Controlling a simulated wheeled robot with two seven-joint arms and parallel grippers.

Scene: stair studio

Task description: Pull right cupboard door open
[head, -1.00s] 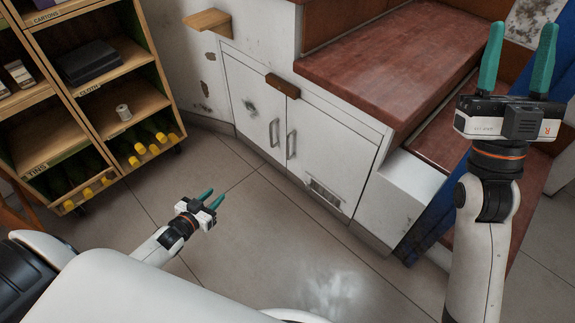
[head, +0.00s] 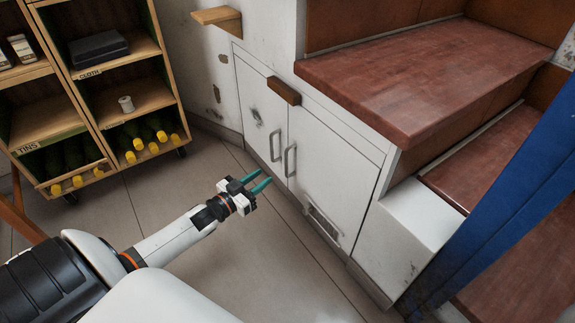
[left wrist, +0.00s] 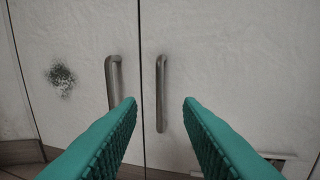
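The right cupboard door (head: 334,181) is white and closed, with a vertical metal handle (head: 290,160) near its left edge and a vent low down. The left cupboard door (head: 257,110) is also closed, with its own handle (head: 275,145). My left gripper (head: 265,181) is open and empty, in front of the doors and apart from them in the head view. In the left wrist view, the right door's handle (left wrist: 161,94) shows between the two teal fingertips (left wrist: 160,102), beyond them. My right gripper is out of view.
A wooden shelf unit (head: 88,133) with bottles stands at the left. Red-brown steps (head: 400,75) rise above and right of the cupboard. A blue panel (head: 500,190) stands at the right. The tiled floor (head: 270,270) before the doors is clear.

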